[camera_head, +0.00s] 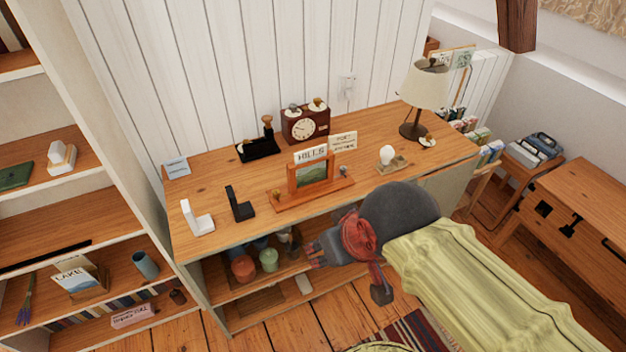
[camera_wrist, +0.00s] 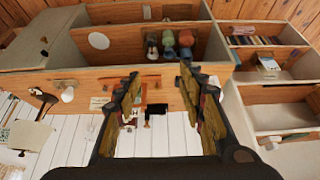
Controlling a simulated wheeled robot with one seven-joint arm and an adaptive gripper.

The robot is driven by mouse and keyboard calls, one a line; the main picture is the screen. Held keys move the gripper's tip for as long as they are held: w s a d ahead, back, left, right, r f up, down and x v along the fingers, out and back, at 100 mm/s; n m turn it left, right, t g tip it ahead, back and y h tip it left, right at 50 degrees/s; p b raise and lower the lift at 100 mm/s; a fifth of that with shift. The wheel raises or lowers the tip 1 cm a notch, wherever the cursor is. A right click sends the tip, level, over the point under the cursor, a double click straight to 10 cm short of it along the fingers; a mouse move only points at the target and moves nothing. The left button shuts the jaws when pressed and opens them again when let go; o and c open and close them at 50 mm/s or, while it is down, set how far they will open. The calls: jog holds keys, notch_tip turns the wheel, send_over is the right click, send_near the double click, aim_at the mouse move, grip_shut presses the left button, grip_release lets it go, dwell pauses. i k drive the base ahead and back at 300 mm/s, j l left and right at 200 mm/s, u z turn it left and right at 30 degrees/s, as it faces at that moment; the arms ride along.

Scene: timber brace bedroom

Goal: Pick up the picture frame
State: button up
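The picture frame (camera_head: 314,173) is wooden with a green hill landscape. It stands upright on a long wooden base near the desk's front edge in the head view, in front of a white HILLS card (camera_head: 311,155). My gripper (camera_head: 317,254) is in front of the desk's front edge, below and apart from the frame. In the wrist view my gripper (camera_wrist: 160,88) has its two fingers spread with a gap between them and holds nothing. The picture frame is hard to make out in that view, where the fingers cover part of the desk top.
The wooden desk (camera_head: 225,185) also holds a white bookend (camera_head: 197,218), a black bookend (camera_head: 239,204), a clock (camera_head: 305,125), a light bulb (camera_head: 387,155) and a lamp (camera_head: 425,90). Pots stand on the shelf below. A tall bookcase (camera_head: 110,220) is at left.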

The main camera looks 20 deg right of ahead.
aim_at(312, 180)
jog(key=i+j, duration=0.2)
jog(key=j, duration=0.2)
jog(key=i+j, duration=0.2)
jog(key=j, duration=0.2)
jog(key=i+j+z, duration=0.1)
jog(key=j+z, duration=0.3)
jog(key=i+j+z, duration=0.1)
jog(key=j+z, duration=0.65)
jog(key=l+z, duration=0.15)
jog(key=z, duration=0.2)
jog(key=i+l+z, duration=0.1)
jog(key=z, duration=0.3)
jog(key=i+z, duration=0.15)
jog(key=z, duration=0.2)
jog(key=i+l, duration=0.2)
